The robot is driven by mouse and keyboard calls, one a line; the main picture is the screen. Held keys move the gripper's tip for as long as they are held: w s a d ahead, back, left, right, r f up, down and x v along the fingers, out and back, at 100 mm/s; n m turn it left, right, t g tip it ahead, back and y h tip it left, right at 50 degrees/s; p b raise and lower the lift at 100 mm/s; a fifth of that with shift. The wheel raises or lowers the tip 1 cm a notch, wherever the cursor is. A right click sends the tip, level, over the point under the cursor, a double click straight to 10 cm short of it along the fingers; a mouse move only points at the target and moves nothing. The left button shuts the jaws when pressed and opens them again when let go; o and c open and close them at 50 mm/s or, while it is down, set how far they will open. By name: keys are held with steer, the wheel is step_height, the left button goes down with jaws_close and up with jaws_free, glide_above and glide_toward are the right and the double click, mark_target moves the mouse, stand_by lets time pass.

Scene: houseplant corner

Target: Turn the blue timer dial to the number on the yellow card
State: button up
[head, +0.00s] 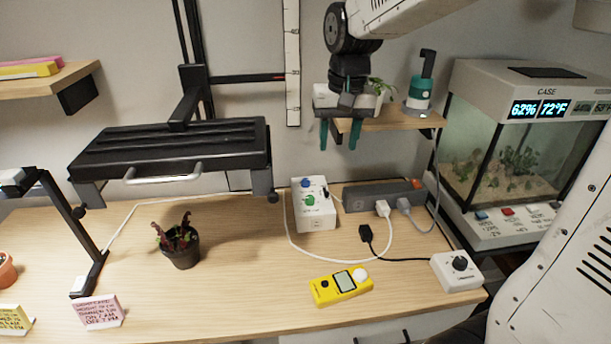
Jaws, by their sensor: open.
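A white timer box (316,217) stands on the wooden desk, right of centre, with a small blue dial (305,183) on its upper part and a green dial (309,201) below it. The number at which the blue dial points is too small to read. A yellow card (13,319) stands at the lower left edge, partly cut off; its writing is not legible. My gripper (338,138) is open and empty, its two teal fingers pointing down. It hangs above the timer box in the picture, apart from it.
A power strip (372,195) with plugs and cables lies right of the timer. A yellow meter (341,286), white knob box (458,270), potted plant (182,246) and pink card (99,312) stand on the desk. A black lamp (172,150) hangs left; a shelf (390,123) is close behind my gripper.

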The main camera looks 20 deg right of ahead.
steer(key=w+f+m, duration=0.1)
steer(key=w+f, duration=0.6)
steer(key=w, duration=0.5)
glide_toward(306, 180)
steer(key=shift+w+d+f+m+g, duration=0.1)
steer(key=shift+w+f+m+g, duration=0.35)
steer(key=shift+f, duration=0.2)
step_height(306, 180, down, 7)
steer(key=shift+w+f, duration=0.1)
steer(key=c, duration=1)
